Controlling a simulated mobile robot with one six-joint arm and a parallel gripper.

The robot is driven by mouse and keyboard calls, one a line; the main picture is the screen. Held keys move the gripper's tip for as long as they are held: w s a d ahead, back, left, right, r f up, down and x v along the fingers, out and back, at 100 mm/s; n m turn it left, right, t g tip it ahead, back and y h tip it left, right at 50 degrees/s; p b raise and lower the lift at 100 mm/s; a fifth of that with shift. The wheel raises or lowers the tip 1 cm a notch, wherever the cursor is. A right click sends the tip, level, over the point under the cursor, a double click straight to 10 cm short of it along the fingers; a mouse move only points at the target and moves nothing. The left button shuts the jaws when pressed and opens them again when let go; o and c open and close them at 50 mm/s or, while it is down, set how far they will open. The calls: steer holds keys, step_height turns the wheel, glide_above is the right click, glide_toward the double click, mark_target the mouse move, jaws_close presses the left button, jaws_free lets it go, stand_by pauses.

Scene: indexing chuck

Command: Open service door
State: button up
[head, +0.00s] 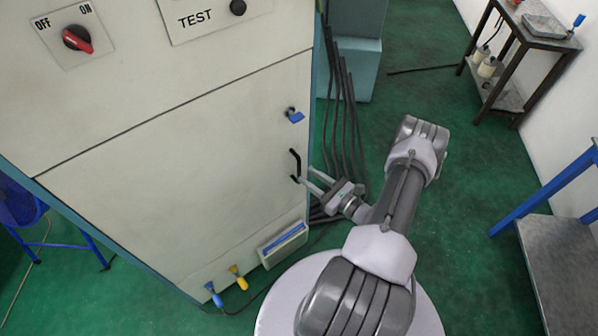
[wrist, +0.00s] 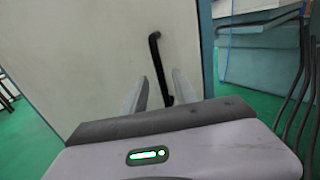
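The service door (head: 200,170) is the large cream lower panel of the cabinet in the head view. It looks flush with the cabinet front. A black bar handle (head: 295,165) stands upright near its right edge; it also shows in the wrist view (wrist: 155,60). A blue latch or lock (head: 293,115) sits above the handle. My gripper (head: 312,178) is just right of the handle's lower end, fingers pointing at it. In the wrist view the fingers (wrist: 157,92) are apart, with the handle's lower part showing between them. Contact cannot be told.
The red switch (head: 77,38) and TEST knob (head: 238,7) are on the panel above. Black cables (head: 345,120) hang along the cabinet's right side. Blue and yellow plugs (head: 238,277) and a small box (head: 284,244) are low on the front. Tables stand at right; green floor lies between.

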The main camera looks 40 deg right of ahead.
mark_target(300, 171)
steer(key=w, duration=0.3)
steer(key=w+b, duration=0.1)
steer(key=w, duration=0.1)
steer(key=shift+a, duration=0.25)
jaws_close()
stand_by(1.1)
